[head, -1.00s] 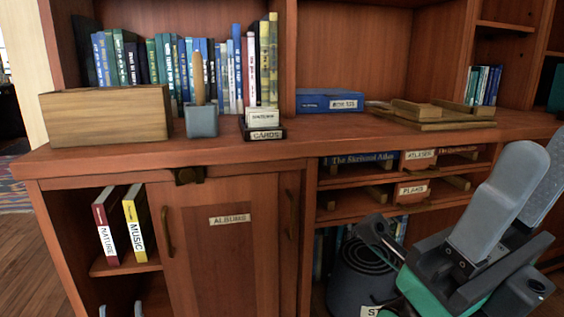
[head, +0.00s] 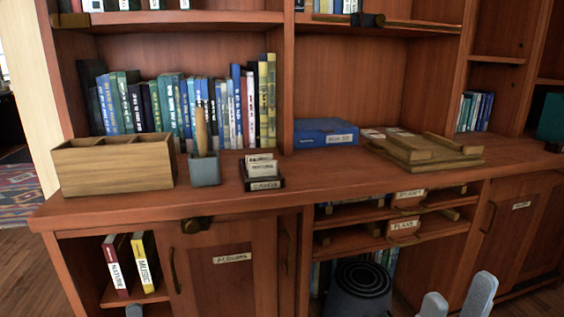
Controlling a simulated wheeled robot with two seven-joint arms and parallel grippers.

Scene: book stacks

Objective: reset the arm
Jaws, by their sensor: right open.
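My right gripper (head: 456,300) shows at the bottom right edge. Only its two grey fingers are in view. They stand apart with nothing between them, in front of the lower part of the bookcase. A small grey tip (head: 133,311) at the bottom left looks like part of my left gripper. The rest of it is below the picture, so its opening cannot be told.
The wooden bookcase counter (head: 330,180) holds a wooden box (head: 115,165), a pen cup (head: 205,170), a card holder (head: 262,172), a blue box (head: 325,132) and wooden trays (head: 425,150). Below are the albums door (head: 228,275) and a dark round bin (head: 358,290).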

